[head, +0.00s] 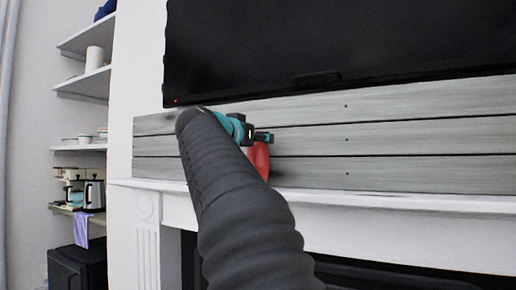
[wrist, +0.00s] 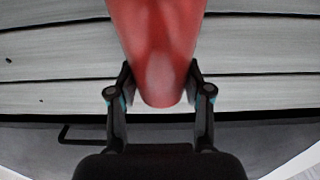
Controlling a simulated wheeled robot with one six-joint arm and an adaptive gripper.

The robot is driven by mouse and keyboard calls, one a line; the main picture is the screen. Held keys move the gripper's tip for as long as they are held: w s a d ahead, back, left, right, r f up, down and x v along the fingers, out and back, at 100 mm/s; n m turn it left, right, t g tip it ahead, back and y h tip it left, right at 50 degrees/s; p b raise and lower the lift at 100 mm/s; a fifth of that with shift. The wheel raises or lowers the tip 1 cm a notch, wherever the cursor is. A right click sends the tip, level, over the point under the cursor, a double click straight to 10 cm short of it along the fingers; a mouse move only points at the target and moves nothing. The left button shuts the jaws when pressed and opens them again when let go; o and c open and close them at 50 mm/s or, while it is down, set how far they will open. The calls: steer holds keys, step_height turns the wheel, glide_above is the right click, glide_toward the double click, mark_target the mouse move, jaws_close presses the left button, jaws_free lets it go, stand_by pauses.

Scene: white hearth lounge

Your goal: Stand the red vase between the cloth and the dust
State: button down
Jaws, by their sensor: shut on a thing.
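The red vase (head: 262,160) shows just above the white mantel ledge in the head view, partly hidden behind my arm. I cannot tell whether its base touches the ledge. My gripper (head: 262,137) is at its upper end, below the black screen. In the wrist view, my gripper (wrist: 160,84) has one finger on each side of the red vase (wrist: 155,40) and is shut on it. A purple cloth (head: 82,228) hangs from a low shelf at the left; I cannot tell whether it is the task's cloth. I see no dust.
The mantel ledge (head: 400,200) looks bare to the right of the vase. A black screen (head: 350,45) hangs above grey boards (head: 400,140) behind it. Shelves at the left hold dishes, a white canister (head: 95,58) and a kettle (head: 94,194).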

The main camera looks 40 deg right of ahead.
steer(key=shift+w+d+f, duration=0.1)
steer(key=shift+d+f, duration=0.1)
steer(key=shift+f, duration=0.4)
steer(key=shift+r, duration=0.1)
steer(key=shift+c, duration=2.4)
jaws_free()
steer(key=shift+f, duration=0.2)
steer(key=shift+r, duration=0.15)
steer(key=v, duration=1.2)
